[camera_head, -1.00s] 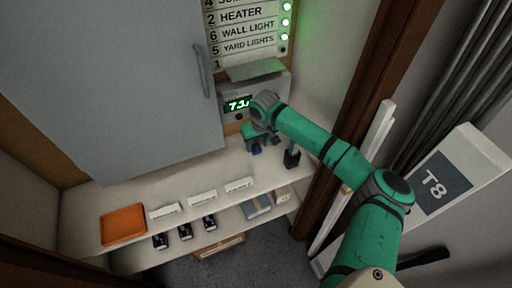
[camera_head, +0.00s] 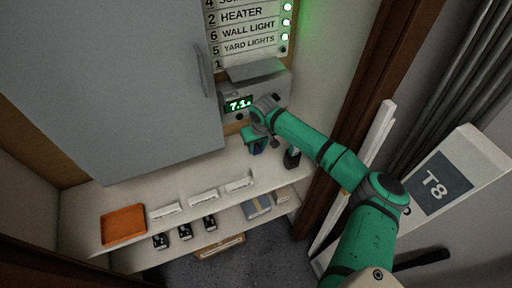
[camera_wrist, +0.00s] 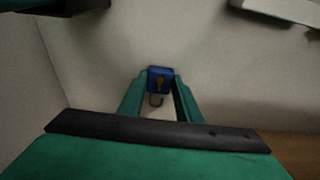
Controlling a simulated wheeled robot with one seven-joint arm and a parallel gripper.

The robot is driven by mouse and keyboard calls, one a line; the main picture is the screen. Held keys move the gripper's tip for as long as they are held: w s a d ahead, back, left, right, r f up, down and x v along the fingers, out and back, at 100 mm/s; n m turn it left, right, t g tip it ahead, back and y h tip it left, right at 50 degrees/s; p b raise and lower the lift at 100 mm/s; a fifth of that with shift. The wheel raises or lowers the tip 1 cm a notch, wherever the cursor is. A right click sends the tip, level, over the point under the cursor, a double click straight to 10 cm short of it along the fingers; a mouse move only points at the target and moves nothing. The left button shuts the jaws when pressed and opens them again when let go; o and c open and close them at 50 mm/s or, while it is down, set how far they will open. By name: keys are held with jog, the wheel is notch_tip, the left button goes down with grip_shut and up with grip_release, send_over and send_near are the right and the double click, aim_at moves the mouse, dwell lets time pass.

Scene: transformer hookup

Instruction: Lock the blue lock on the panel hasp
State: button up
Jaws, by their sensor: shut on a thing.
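The blue lock (camera_wrist: 160,74) shows in the wrist view between the two green fingertips of my gripper (camera_wrist: 160,84). Its small metal shackle points down in that picture, toward the palm. The gripper is shut on the lock's body. In the head view my gripper (camera_head: 257,144) is above the white shelf, just below the box with the green display. A small dark blue patch shows at its tips. I cannot make out the panel hasp in either view.
A large grey door (camera_head: 130,85) with a handle fills the left. A display box (camera_head: 238,104) hangs below the label board (camera_head: 248,33). The white shelf (camera_head: 95,208) bears an orange tray (camera_head: 123,225) and white blocks. A brown post (camera_head: 365,90) stands close to my arm.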

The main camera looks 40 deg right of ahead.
jog(key=shift+r, duration=3.05)
